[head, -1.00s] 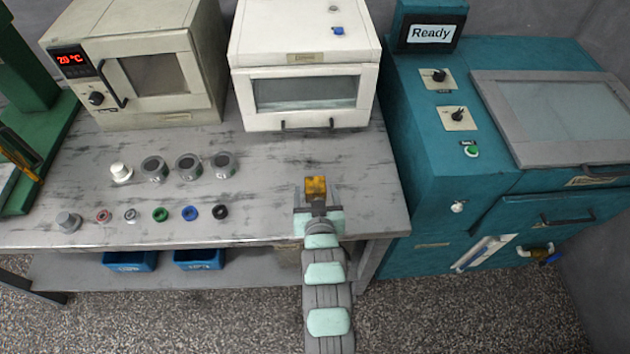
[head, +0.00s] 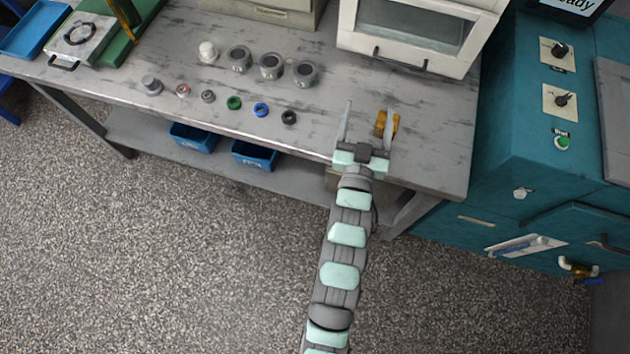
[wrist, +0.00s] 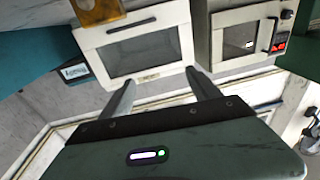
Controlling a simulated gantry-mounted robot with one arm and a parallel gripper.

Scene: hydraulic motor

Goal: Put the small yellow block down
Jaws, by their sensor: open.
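The small yellow block (head: 388,123) shows at the right finger of my gripper (head: 369,108), above the right part of the grey workbench in the head view. My gripper is open, its two fingers spread wide, with nothing between them. In the wrist view, the block (wrist: 97,10) is cut off by the top edge, beyond and left of my open fingers (wrist: 160,77). The right finger partly overlaps the block in the head view. I cannot tell whether they touch, or whether the block rests flat on the bench.
The white oven (head: 415,35) stands behind my gripper. Several small rings and grey cylinders (head: 270,66) lie to the left on the bench (head: 330,60). The teal machine (head: 510,130) stands right of the bench. Bare bench lies right of the block.

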